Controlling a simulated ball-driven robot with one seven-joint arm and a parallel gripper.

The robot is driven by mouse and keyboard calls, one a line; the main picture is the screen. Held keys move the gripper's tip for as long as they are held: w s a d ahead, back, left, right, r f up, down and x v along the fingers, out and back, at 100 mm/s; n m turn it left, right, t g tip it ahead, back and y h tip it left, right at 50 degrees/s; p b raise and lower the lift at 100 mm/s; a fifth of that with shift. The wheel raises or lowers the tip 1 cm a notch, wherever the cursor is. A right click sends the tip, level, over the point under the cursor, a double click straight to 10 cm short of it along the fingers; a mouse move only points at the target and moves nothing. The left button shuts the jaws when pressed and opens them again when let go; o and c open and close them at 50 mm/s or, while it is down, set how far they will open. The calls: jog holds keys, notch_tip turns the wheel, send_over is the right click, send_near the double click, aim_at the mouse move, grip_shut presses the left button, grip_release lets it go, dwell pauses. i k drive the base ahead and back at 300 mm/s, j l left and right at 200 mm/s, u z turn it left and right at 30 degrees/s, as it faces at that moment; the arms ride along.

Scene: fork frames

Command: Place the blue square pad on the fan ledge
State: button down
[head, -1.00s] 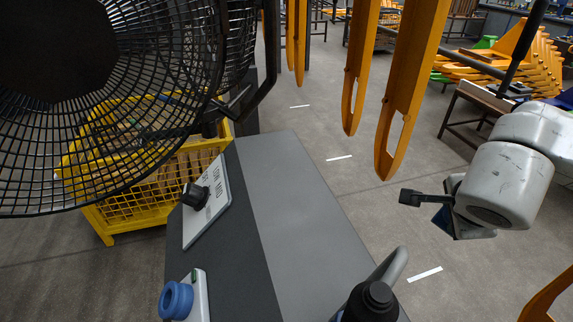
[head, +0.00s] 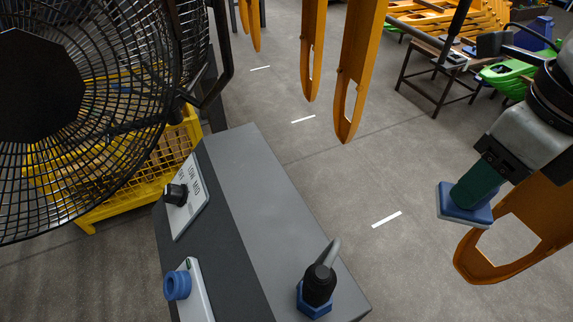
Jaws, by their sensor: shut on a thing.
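The blue square pad (head: 464,207) hangs in the air at the right of the head view, slightly tilted. A dark green upright piece (head: 474,184) stands on it. My gripper (head: 492,168) is shut at the upper end of this piece and holds the pad by it; the exact finger contact is hard to make out. The fan (head: 120,110) fills the upper left. The grey fan ledge (head: 240,190) runs from the middle to the bottom, well left of the pad. Floor lies between the pad and the ledge.
The ledge carries a black knob (head: 175,194) on a label plate, a blue round button (head: 177,286) and a black fitting with a blue base (head: 317,290). Orange forks (head: 357,70) hang behind. Another orange fork (head: 520,240) is close behind the pad. The ledge's middle is bare.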

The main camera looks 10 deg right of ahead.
aim_at(253, 175)
jog(key=i+j, duration=0.1)
jog(key=j, duration=0.3)
jog(key=i+j, duration=0.15)
jog(key=j, duration=0.25)
jog(key=i+j, duration=0.1)
jog(key=j, duration=0.35)
jog(key=i+j, duration=0.15)
jog(key=j, duration=0.25)
jog(key=i+j, duration=0.1)
jog(key=j, duration=0.3)
